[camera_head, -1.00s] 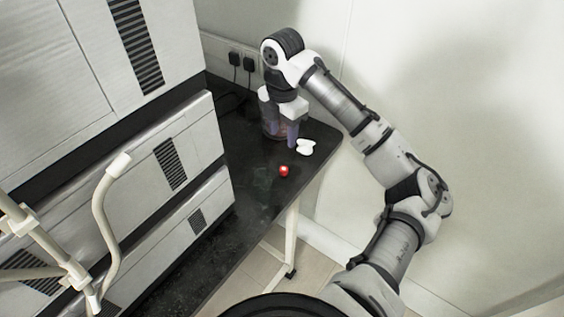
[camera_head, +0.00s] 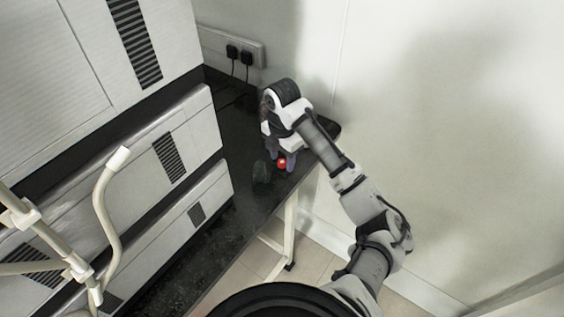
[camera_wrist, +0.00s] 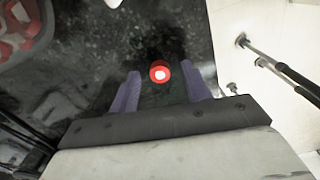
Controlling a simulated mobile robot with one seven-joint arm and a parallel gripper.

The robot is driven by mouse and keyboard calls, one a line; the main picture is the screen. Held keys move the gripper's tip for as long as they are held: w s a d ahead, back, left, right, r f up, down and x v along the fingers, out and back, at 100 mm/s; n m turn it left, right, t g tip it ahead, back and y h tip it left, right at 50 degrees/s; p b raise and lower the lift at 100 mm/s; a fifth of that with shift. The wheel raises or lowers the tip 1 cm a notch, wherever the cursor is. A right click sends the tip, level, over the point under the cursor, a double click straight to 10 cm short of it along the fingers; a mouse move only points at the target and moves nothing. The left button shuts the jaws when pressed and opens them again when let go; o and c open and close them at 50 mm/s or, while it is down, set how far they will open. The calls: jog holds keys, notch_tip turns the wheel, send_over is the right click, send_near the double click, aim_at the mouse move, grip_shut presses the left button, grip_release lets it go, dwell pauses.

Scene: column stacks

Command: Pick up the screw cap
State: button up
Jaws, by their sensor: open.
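The screw cap (camera_head: 282,163) is small and red and lies on the dark tabletop near its right edge in the head view. In the wrist view the red cap (camera_wrist: 160,71) shows a white centre and lies just beyond the fingertips, roughly midway between them. My gripper (camera_wrist: 164,85) is open, with its two purple-grey fingers apart on either side of the line to the cap. In the head view my gripper (camera_head: 279,160) is right at the cap and partly covers the space around it. Nothing is held.
The dark table (camera_head: 228,222) runs along stacked white cabinets (camera_head: 165,150) on the left. A red patterned round thing (camera_wrist: 18,30) is at the upper left in the wrist view, with part of a white object (camera_wrist: 113,3) at the top. A pale frame (camera_head: 108,220) stands at the left front.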

jog(key=shift+f, duration=0.15)
grip_shut()
dwell(0.4)
